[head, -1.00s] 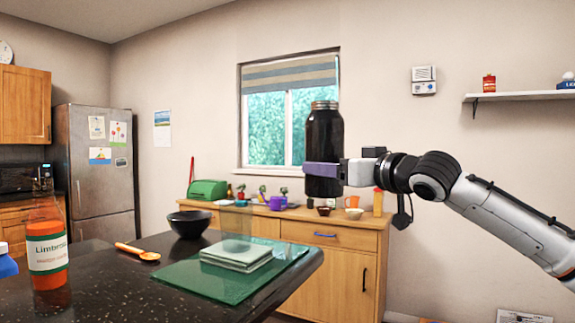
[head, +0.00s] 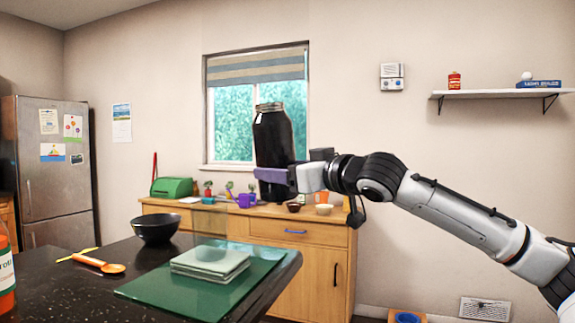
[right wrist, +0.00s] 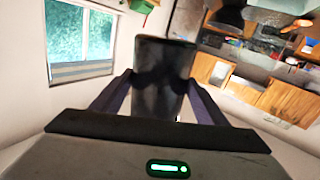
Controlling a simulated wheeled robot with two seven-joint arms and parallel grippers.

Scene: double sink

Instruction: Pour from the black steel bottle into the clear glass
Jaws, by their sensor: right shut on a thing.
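The black steel bottle (head: 272,145) is dark with a metal-coloured rim and leans slightly left in the head view. My right gripper (head: 272,175) is shut around its lower part and holds it up in the air, beyond and right of the counter items. The bottle also shows between both fingers in the right wrist view (right wrist: 165,80). A faint, see-through shape that looks like the clear glass (head: 208,222) stands at the stack of pale square pieces (head: 210,262). The bottle is to its right and higher, apart from it. My left gripper is out of view.
The stack lies on a green glass board (head: 150,290) on the dark counter (head: 60,295). A black bowl (head: 155,228), an orange spoon (head: 100,264) and an orange-red bottle (head: 5,275) stand or lie left of it. A wooden cabinet (head: 310,270) is behind.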

